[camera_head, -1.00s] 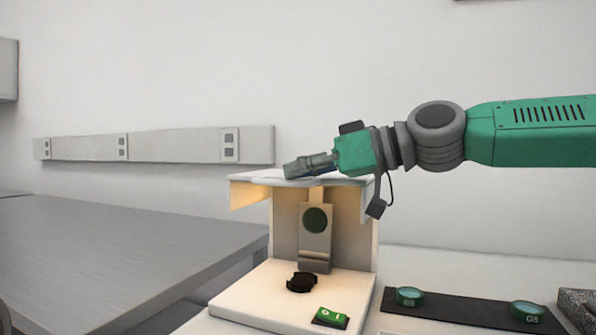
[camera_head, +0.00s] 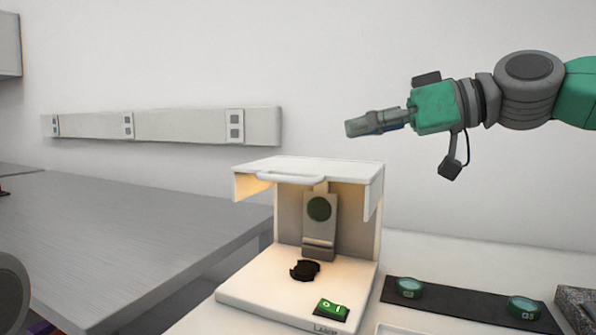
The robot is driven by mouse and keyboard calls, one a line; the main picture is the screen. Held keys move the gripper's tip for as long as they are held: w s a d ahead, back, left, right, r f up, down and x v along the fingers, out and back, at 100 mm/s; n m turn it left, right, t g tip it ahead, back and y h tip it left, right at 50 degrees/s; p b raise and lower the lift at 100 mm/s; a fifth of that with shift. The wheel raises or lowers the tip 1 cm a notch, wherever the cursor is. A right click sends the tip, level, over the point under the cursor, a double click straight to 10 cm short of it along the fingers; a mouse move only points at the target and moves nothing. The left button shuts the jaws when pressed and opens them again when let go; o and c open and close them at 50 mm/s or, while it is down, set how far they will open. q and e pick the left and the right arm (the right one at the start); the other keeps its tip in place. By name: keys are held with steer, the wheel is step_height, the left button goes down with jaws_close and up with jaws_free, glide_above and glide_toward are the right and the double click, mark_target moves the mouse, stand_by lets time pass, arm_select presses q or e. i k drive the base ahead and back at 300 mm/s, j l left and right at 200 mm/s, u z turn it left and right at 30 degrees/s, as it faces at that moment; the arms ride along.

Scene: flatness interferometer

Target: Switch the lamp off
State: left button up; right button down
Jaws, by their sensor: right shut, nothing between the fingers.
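The lamp housing (camera_head: 318,168) is a white open-fronted box with a hood and a handle, and warm light glows under the hood. A green rocker switch (camera_head: 331,309) marked with 0 and 1 sits at the front right of its white base (camera_head: 262,300). My right gripper (camera_head: 352,127) is shut and empty, in the air above and behind the hood, clear of it, pointing left. My left gripper does not show; a grey rounded piece at the lower left edge may be part of my left arm.
A black round part (camera_head: 304,270) lies on the base before a grey upright with a dark green disc (camera_head: 319,209). To the right, a black strip (camera_head: 463,305) holds two green-rimmed discs. A grey table (camera_head: 130,235) stands at left. A socket rail (camera_head: 180,126) runs along the wall.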

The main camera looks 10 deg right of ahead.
mark_target(325, 305)
steer(key=k, duration=1)
